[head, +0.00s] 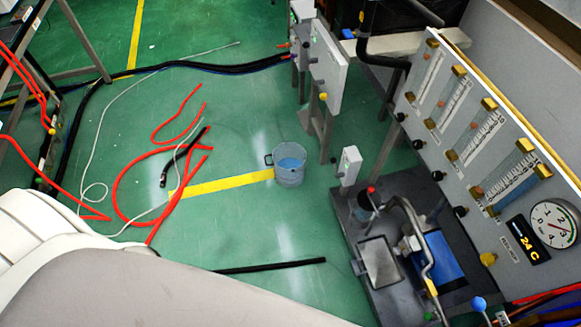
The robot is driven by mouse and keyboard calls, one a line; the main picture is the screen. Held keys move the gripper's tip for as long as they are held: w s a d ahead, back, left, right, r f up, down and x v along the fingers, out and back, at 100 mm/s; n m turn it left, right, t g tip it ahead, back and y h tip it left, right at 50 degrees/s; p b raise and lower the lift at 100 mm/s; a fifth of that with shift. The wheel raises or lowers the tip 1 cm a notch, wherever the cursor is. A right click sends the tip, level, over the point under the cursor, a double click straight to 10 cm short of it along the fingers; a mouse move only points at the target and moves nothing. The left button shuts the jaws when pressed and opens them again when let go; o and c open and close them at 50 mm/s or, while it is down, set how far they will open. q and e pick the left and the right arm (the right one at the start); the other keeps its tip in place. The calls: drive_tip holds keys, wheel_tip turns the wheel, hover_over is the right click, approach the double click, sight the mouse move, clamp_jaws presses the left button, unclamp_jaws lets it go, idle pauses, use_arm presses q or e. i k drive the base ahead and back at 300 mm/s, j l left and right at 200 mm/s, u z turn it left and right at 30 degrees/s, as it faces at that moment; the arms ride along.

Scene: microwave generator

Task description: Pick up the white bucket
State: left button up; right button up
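A small bucket (290,179) stands upright on the green floor near the middle of the head view. It looks pale grey and partly see-through rather than plain white, with something blue showing inside. A dark handle or loop sticks out at the left of its rim. It stands at the right end of a yellow floor stripe. Neither of my grippers is in view, and nothing is touching the bucket.
Red hoses (122,190) and black cables (184,65) lie on the floor left of the bucket. A black rod (270,266) lies in front. A grey panel with flowmeters and a gauge (554,223) stands right, above a dark equipment base (352,220). Floor around the bucket is mostly clear.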

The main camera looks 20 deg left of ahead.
sight(289, 160)
drive_tip(key=j+z, duration=0.15)
drive_tip(key=z, duration=0.25)
drive_tip(key=i+j+z, duration=0.1)
drive_tip(key=z, duration=0.25)
drive_tip(key=j+z, duration=0.5)
drive_tip(key=z, duration=0.25)
drive_tip(key=j+z, duration=0.15)
drive_tip(key=j, duration=0.25)
drive_tip(key=k+j+z, duration=0.1)
drive_tip(key=j, duration=0.3)
drive_tip(key=k+j+z, duration=0.15)
drive_tip(key=j, duration=0.25)
drive_tip(key=j+z, duration=0.1)
drive_tip(key=j, duration=0.3)
drive_tip(key=k+j+z, duration=0.15)
drive_tip(key=j, duration=0.25)
drive_tip(key=k+j+z, duration=0.1)
drive_tip(key=j, duration=0.25)
drive_tip(key=k, duration=0.1)
